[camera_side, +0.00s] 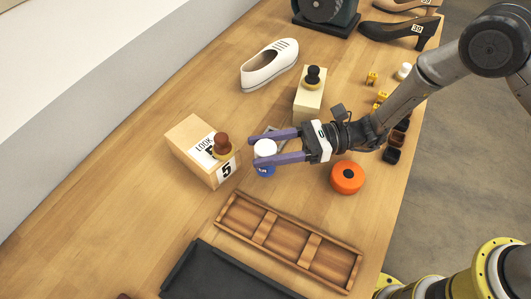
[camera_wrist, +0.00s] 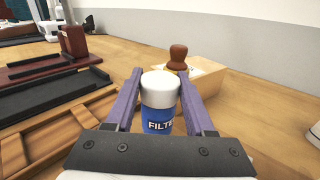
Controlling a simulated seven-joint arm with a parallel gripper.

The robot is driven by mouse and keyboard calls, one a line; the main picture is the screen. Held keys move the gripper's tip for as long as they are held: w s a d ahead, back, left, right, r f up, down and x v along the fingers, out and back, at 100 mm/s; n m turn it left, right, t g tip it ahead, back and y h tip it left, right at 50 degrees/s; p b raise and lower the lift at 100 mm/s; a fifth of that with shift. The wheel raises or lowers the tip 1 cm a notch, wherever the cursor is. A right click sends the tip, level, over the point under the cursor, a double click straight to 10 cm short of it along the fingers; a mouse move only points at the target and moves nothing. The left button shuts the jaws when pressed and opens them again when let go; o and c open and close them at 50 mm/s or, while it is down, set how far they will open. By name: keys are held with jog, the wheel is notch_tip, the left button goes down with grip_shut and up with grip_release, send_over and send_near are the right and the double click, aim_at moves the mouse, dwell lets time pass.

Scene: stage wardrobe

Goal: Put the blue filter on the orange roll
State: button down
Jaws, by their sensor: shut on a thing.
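The blue filter (camera_side: 265,170) is a small cylinder with a white top and a blue lower part. In the wrist view the filter (camera_wrist: 160,112) stands upright between the purple fingers, with lettering on its blue side. My gripper (camera_side: 277,148) is shut on it. I cannot tell whether its base touches the table. The orange roll (camera_side: 342,180) lies flat on the table, to the right of and below my gripper in the side view, with a dark round centre. The roll is not in the wrist view.
A wooden block labelled LOOK 5 (camera_side: 187,138) with a brown-knobbed stamp (camera_side: 222,148) stands just left of the filter. A wooden divided tray (camera_side: 240,231) and a black tray (camera_side: 190,262) lie in front. A pale block (camera_side: 303,100) with a dark-knobbed stamp (camera_side: 313,76) and a white shoe (camera_side: 268,66) are behind.

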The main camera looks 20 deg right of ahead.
jog(key=s+d+r+n+g, duration=0.2)
jog(key=s+d+r+g, duration=0.1)
jog(key=s+d+r, duration=0.95)
jog(key=s+d+r+m+t, duration=0.1)
jog(key=s+d, duration=0.2)
jog(key=d, duration=0.3)
jog(key=s+d+m+t, duration=0.1)
jog(key=s+d, duration=0.2)
jog(key=d, duration=0.2)
send_over(349, 174)
notch_tip(349, 174, down, 10)
jog(key=shift+w+f+t, duration=0.1)
jog(key=shift+f+t, duration=0.4)
jog(key=shift+f, duration=0.85)
jog(key=shift+f, duration=0.15)
